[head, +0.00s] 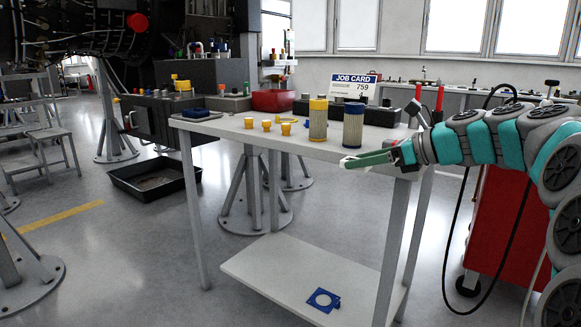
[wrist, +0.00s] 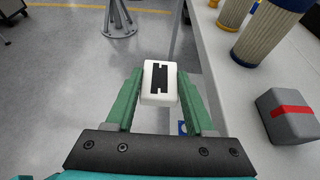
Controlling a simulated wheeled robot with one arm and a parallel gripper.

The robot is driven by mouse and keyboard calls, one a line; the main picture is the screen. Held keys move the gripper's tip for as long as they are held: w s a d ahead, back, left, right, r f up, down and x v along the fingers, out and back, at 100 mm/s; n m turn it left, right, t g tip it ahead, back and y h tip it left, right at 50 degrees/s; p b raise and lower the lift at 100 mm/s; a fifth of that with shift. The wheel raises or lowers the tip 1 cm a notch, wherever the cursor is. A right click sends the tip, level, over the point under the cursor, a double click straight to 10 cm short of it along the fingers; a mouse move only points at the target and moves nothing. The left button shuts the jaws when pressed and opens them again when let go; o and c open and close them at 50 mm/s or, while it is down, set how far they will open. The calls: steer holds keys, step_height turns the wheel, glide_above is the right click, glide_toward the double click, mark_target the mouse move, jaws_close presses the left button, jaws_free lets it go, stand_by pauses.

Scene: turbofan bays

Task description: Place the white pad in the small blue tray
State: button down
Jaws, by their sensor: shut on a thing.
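The white pad (wrist: 150,96) is a small white block with a black mark on its face. My gripper (wrist: 160,84) is shut on it, with one green finger on each side. In the head view my gripper (head: 358,161) is at the near right edge of the table, with the pad's pale end (head: 347,164) at its tips.
On the table (head: 225,126) stand a yellow-capped filter (head: 318,122), a blue-capped filter (head: 352,127) and small yellow fittings (head: 267,125). A grey block with a red band (wrist: 287,115) lies beside my gripper. A blue flanged plate (head: 323,299) is on the lower shelf. The tabletop's front left is clear.

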step_height(320, 180, down, 36)
steer(key=shift+w+a+f, duration=0.25)
steer(key=shift+w+a, duration=0.1)
steer(key=shift+w, duration=0.1)
steer(key=shift+f, duration=0.15)
